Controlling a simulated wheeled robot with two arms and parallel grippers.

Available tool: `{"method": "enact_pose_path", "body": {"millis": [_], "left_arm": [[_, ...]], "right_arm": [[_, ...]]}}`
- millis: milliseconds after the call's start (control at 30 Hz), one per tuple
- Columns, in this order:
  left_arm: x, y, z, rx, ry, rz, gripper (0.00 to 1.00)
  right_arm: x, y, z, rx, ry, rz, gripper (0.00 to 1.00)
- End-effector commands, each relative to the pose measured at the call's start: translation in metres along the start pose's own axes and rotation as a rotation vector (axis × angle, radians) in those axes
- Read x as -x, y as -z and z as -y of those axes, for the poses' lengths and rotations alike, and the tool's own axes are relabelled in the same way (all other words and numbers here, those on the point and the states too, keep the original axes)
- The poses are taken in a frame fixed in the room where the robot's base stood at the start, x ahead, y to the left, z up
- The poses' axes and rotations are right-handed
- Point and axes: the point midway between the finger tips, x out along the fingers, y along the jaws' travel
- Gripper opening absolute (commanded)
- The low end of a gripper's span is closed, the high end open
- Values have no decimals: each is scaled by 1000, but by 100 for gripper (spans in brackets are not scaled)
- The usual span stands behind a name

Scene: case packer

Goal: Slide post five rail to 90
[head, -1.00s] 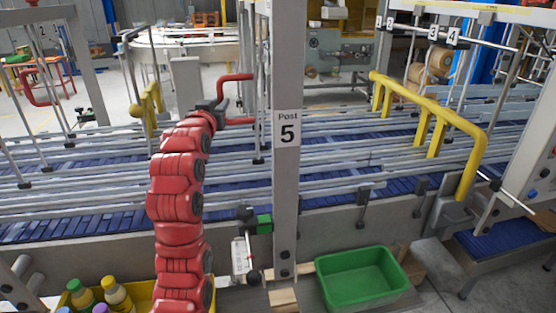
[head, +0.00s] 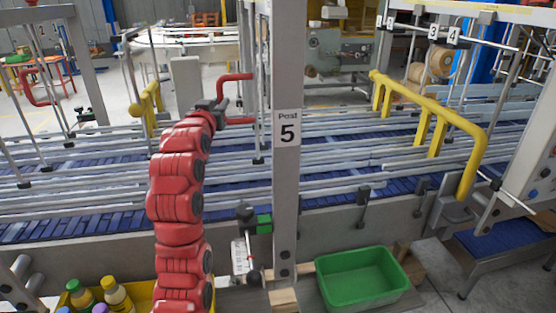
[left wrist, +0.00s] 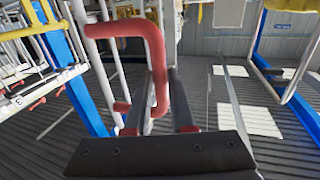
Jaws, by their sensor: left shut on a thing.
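The grey upright with the label Post 5 (head: 287,130) stands in the middle of the head view. A red crank-shaped handle (head: 236,76) is just left of it, above the conveyor. My left gripper (head: 218,108) is at this handle, shut on its lower part. In the left wrist view the red handle (left wrist: 155,60) rises between the dark fingers (left wrist: 160,105) and bends left. A white scale plate (head: 239,256) with small markings hangs low beside the post, near a green block (head: 264,223); its reading is too small to tell. My right gripper is not in view.
Long metal guide rails (head: 110,185) run across the blue conveyor (head: 60,225). A yellow tubular guard (head: 430,112) stands at the right. A green bin (head: 362,278) sits on the floor right of the post. Bottles (head: 117,294) stand in a yellow crate at the lower left.

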Motion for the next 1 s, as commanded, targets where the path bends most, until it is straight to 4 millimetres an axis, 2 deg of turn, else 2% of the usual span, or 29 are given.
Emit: {"method": "enact_pose_path", "body": {"millis": [1000], "left_arm": [[16, 0, -6, 0, -1, 2, 0]], "right_arm": [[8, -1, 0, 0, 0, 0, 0]]}}
